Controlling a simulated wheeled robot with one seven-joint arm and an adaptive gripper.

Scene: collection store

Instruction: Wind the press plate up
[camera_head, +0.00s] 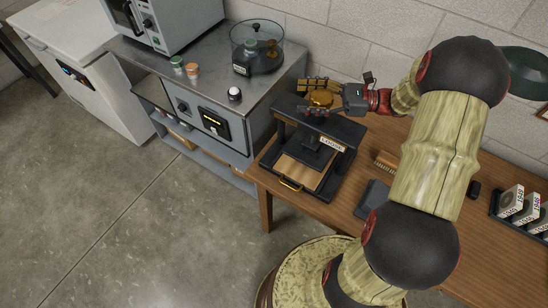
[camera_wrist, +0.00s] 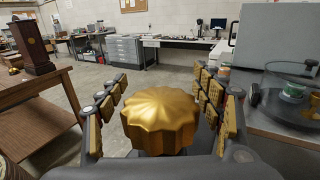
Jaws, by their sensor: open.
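The press (camera_head: 346,135) is a dark frame standing on the left end of the wooden table, with a label on its front. Its lobed golden knob (camera_head: 321,98) is on top, and it fills the middle of the wrist view (camera_wrist: 160,120). My gripper (camera_head: 307,97) reaches in from the right at knob height. Its fingers stand open on both sides of the knob, with gaps visible in the wrist view (camera_wrist: 163,80). The press plate is in shadow under the top beam, and its height is hard to tell. A light wooden board (camera_head: 299,172) with a brass handle (camera_head: 290,184) lies at the base.
A metal cabinet (camera_head: 275,82) stands left of the press, carrying a clear round chamber (camera_head: 257,48), small jars (camera_head: 192,70) and a white-topped button (camera_head: 234,93). A brush (camera_head: 386,160) and a dark pad (camera_head: 371,198) lie right of the press. Boxes (camera_head: 511,200) stand farther right.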

